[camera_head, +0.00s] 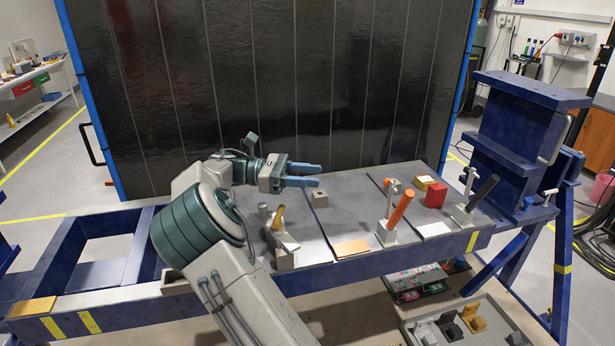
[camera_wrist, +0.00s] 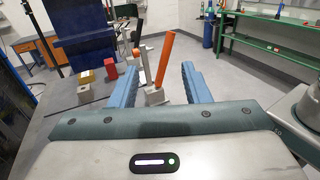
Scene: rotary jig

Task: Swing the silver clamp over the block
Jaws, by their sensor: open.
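My gripper (camera_head: 318,175) is open and empty above the jig table (camera_head: 345,190), its fingers pointing right. Three clamps with silver metal parts stand along the front edge: a left one with a yellowish handle (camera_head: 279,217), partly beside my arm, a middle one with an orange handle (camera_head: 401,207), and a right one with a black handle (camera_head: 487,187). I cannot tell which is the silver clamp. A small grey block (camera_head: 320,198) lies below my gripper; a red block (camera_head: 435,194) stands farther right. In the wrist view the orange handle (camera_wrist: 164,60) shows between the fingers (camera_wrist: 158,72).
A yellow-topped block (camera_head: 423,183) sits beside the red one. Flat orange (camera_head: 351,248) and white (camera_head: 433,229) plates lie near the front edge. A tall dark panel (camera_head: 290,85) stands behind the table. A blue frame (camera_head: 520,145) rises at the right end.

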